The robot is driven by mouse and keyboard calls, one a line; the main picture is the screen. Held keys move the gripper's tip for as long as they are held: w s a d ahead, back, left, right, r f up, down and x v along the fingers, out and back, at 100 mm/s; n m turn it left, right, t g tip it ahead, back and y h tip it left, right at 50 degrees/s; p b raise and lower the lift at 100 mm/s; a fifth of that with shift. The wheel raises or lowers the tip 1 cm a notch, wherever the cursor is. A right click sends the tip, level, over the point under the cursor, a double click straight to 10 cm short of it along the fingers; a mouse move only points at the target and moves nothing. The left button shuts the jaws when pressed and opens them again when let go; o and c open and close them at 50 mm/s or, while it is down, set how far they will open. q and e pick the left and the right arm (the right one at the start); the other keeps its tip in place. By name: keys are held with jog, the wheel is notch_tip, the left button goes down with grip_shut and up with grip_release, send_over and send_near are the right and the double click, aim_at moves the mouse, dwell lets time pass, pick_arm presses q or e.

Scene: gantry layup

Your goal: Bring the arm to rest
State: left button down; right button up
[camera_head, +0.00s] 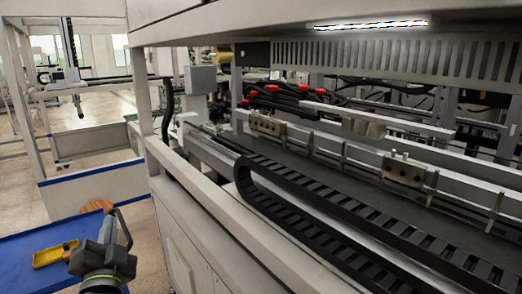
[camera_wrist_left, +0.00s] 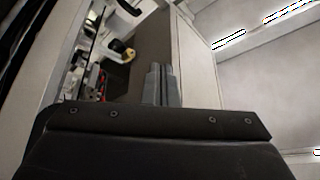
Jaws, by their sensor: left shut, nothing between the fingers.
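My left gripper (camera_head: 108,228) shows at the lower left of the head view, pointing up, with its dark wrist below it. In the left wrist view its two grey fingers (camera_wrist_left: 157,84) stand side by side, shut, with nothing between them. The gripper appears in front of a blue-topped surface and the floor, apart from any object as far as I can tell. My right gripper is in neither view.
A blue-topped table (camera_head: 30,272) with a yellow tray-like item (camera_head: 54,254) lies at lower left. A brown rounded item (camera_head: 97,206) shows behind the gripper. The large gantry machine, with its black cable chain (camera_head: 330,215), fills the right. Floor (camera_head: 140,225) shows between.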

pick_arm(q)
jog(key=s+a+f+n+g+h, duration=0.1)
jog(key=s+f+n+g, duration=0.2)
jog(key=f, duration=0.4)
jog(key=s+a+f+g, duration=0.1)
jog(key=s+f+g, duration=0.3)
jog(key=s+f, duration=0.3)
jog(key=s+a+f+n+g+h, duration=0.1)
jog(key=s+f+n+g, duration=0.15)
jog(key=f, duration=0.55)
jog(key=s+d+f+n+g+h, duration=0.15)
jog(key=s+f+g, duration=0.3)
jog(key=s, duration=0.55)
jog(key=s+d+f+g+h, duration=0.25)
jog(key=s+f, duration=0.35)
jog(key=s, duration=0.4)
notch_tip(320, 180, down, 24)
jog(key=a+g, duration=0.2)
jog(key=s+d+f+g, duration=0.1)
jog(key=s+f, duration=1.3)
jog(key=f, duration=0.2)
jog(key=shift+s+d+f, duration=0.25)
jog(key=shift+f, duration=0.1)
